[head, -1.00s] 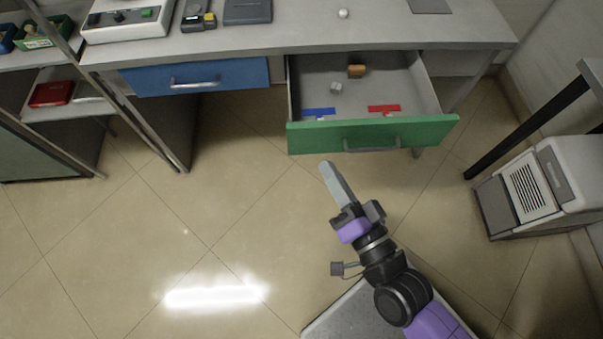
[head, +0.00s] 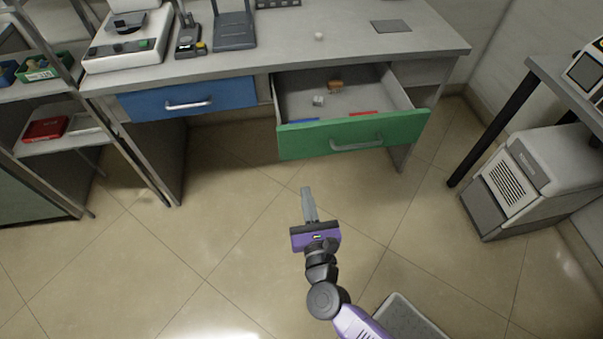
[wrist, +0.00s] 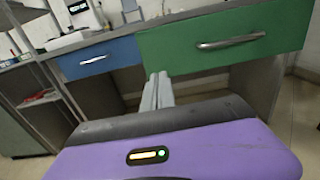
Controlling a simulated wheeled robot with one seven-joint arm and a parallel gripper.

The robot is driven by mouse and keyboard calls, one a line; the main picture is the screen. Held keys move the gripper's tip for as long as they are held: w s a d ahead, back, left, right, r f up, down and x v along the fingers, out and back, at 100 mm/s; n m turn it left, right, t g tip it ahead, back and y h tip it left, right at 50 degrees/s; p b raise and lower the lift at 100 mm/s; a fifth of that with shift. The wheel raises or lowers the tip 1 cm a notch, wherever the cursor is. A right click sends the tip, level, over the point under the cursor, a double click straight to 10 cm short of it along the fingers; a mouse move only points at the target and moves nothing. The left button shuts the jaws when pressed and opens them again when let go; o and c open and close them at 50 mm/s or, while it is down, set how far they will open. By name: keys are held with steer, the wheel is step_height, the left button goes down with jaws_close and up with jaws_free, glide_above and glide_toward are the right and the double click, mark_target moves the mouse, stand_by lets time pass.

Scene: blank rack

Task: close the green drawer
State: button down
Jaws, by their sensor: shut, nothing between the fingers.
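The green drawer (head: 300,140) stands pulled out from under the right part of the desk, with a grey bar handle (head: 357,145) on its front. Inside it lie an orange-brown block, a small whitish cube, and blue and red strips near the front. My gripper (head: 307,190) is shut and empty. It points toward the desk in front of the drawer, apart from it, near the left part of the front in the head view. In the wrist view the closed fingers (wrist: 157,80) overlap the lower left of the green front (wrist: 270,25).
A blue drawer (head: 140,105) to the left is shut. The desk top (head: 290,50) holds instruments and a small white ball (head: 319,36). A shelf rack stands at the left, a white machine (head: 550,165) under a table at the right. The floor before the drawer is clear.

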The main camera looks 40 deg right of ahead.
mark_target(285, 104)
steer(key=p+x, duration=0.1)
steer(key=x, duration=1.2)
steer(key=shift+w+d, duration=0.15)
steer(key=shift+d, duration=0.05)
steer(key=b+x, duration=1.2)
steer(key=x, duration=1.2)
steer(key=shift+w+d+f, duration=0.15)
steer(key=shift+w+d, duration=0.1)
steer(key=shift+w, duration=0.05)
steer(key=shift+w+d+b, duration=0.3)
steer(key=shift+w+b, duration=0.15)
steer(key=shift+b, duration=0.05)
steer(key=shift+r, duration=0.3)
steer(key=shift+d+r, duration=0.1)
